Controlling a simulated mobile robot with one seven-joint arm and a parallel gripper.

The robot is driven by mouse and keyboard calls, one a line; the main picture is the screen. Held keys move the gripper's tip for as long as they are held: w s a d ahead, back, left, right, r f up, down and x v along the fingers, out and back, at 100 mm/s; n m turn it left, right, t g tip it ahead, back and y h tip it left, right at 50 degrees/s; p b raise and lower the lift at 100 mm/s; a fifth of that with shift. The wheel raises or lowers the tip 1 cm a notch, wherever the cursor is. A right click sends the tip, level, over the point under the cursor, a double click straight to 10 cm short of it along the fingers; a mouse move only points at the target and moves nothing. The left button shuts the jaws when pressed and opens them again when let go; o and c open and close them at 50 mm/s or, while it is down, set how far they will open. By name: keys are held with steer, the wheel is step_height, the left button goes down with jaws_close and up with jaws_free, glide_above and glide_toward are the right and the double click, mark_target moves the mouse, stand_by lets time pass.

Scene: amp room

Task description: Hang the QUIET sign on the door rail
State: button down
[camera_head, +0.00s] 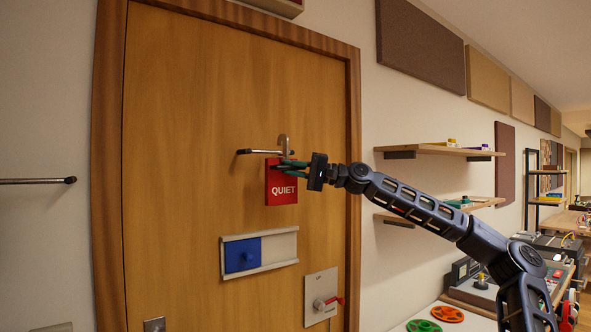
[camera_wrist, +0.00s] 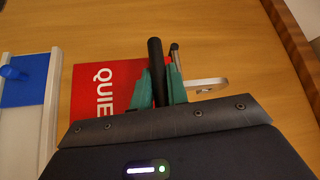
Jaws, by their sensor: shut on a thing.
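The red QUIET sign (camera_head: 281,190) hangs upright in front of the wooden door, just below the door rail (camera_head: 262,152), a short metal bar with a dark tip. The sign's pale hook (camera_head: 284,143) rises above the rail's line; I cannot tell whether it bears on the rail. My gripper (camera_head: 289,168) reaches in from the right, its green fingers at the sign's upper part. In the wrist view, the sign (camera_wrist: 103,85) lies left of my gripper (camera_wrist: 158,85), which is shut around a dark rod-like part. The hook (camera_wrist: 208,84) shows to the right, beyond the rail (camera_wrist: 176,58).
A sliding blue panel (camera_head: 242,256) in a pale frame is below the sign. A plate with a red-handled lever (camera_head: 326,301) is lower right. Another wall rail (camera_head: 38,181) is at left. Shelves (camera_head: 440,151) stick out right of the door, behind my arm.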

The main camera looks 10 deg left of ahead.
mark_target(285, 177)
steer(key=shift+w+a+f, duration=1.35)
steer(key=shift+w+a, duration=0.15)
steer(key=c, duration=1.3)
jaws_free()
